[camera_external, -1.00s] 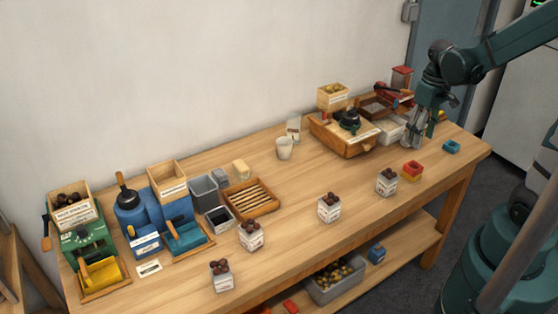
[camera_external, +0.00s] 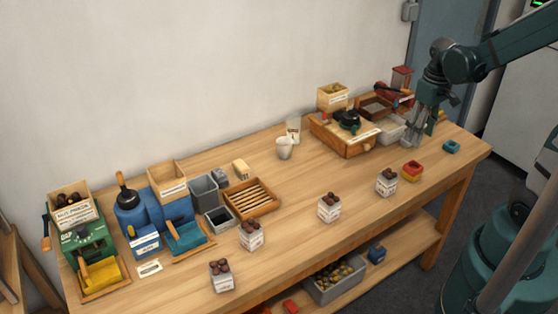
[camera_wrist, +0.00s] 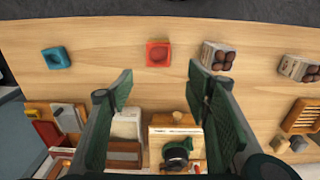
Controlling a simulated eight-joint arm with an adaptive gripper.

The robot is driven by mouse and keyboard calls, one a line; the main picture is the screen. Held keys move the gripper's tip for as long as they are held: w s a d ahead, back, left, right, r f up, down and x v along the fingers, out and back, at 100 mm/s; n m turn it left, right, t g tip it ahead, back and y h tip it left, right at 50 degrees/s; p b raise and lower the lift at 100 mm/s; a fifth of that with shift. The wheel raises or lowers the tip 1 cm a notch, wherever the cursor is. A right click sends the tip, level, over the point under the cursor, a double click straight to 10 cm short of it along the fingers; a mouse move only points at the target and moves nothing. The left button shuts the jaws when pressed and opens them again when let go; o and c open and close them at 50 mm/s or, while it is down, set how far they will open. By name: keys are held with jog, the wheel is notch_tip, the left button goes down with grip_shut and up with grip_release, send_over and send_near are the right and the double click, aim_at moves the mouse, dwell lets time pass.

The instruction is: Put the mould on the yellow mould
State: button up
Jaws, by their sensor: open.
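A small teal mould (camera_external: 451,146) lies on the table near its right end; it also shows at the upper left of the wrist view (camera_wrist: 56,57). A red mould (camera_external: 412,165) sits on a yellow mould (camera_external: 411,177) nearer the front edge. In the wrist view the red mould (camera_wrist: 158,53) has a round hollow, and the yellow one is mostly hidden under it. My gripper (camera_wrist: 160,78) is open and empty. In the external view my gripper (camera_external: 416,138) hangs above the table, behind the red and yellow stack and left of the teal mould.
A wooden press box (camera_external: 342,138) and a white tray (camera_external: 388,130) stand close left of my gripper. Several cartons of chestnuts, one nearest the stack (camera_external: 387,182), line the front. The table between the teal mould and the stack is clear.

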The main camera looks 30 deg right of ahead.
jog(key=s+a+r+t, duration=0.4)
jog(key=a+r+t, duration=0.2)
jog(key=a+r, duration=0.4)
jog(key=shift+a+r+t, duration=0.25)
jog(key=shift+r+t, duration=0.15)
jog(key=shift+r, duration=1.5)
